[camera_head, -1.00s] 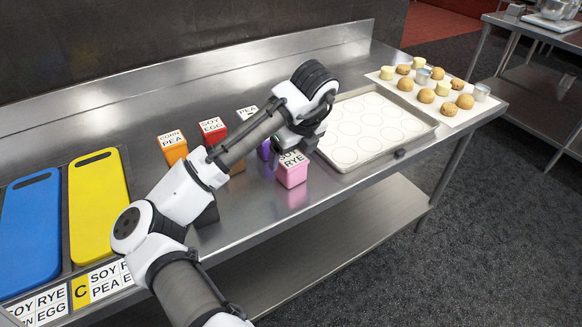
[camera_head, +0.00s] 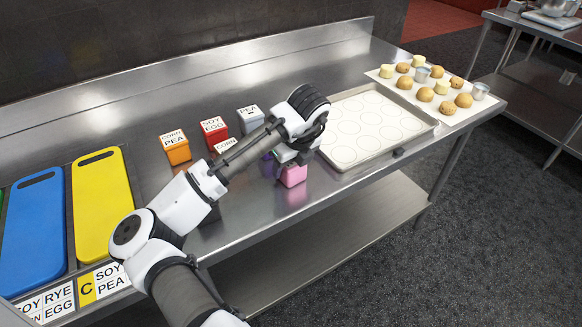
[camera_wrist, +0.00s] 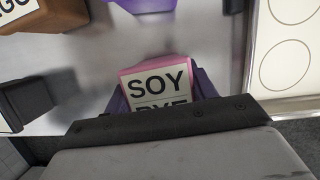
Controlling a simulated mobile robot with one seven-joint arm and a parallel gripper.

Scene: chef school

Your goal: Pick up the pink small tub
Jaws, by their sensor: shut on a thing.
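The pink small tub (camera_head: 293,176) stands on the steel counter, left of the baking tray. My gripper (camera_head: 293,160) is over it from above and hides its top in the head view. In the wrist view the pink tub (camera_wrist: 158,82) shows a white label with SOY and a partly hidden second line. My gripper (camera_wrist: 160,92) has its fingers on both sides of the tub and is shut on it. Whether the tub's base touches the counter is hard to tell.
Orange (camera_head: 175,149), red (camera_head: 213,130) and grey (camera_head: 250,119) tubs stand behind and left. A purple tub (camera_wrist: 150,4) is close by. The baking tray (camera_head: 430,124) lies to the right. Yellow (camera_head: 101,205) and blue (camera_head: 33,230) boards lie at left.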

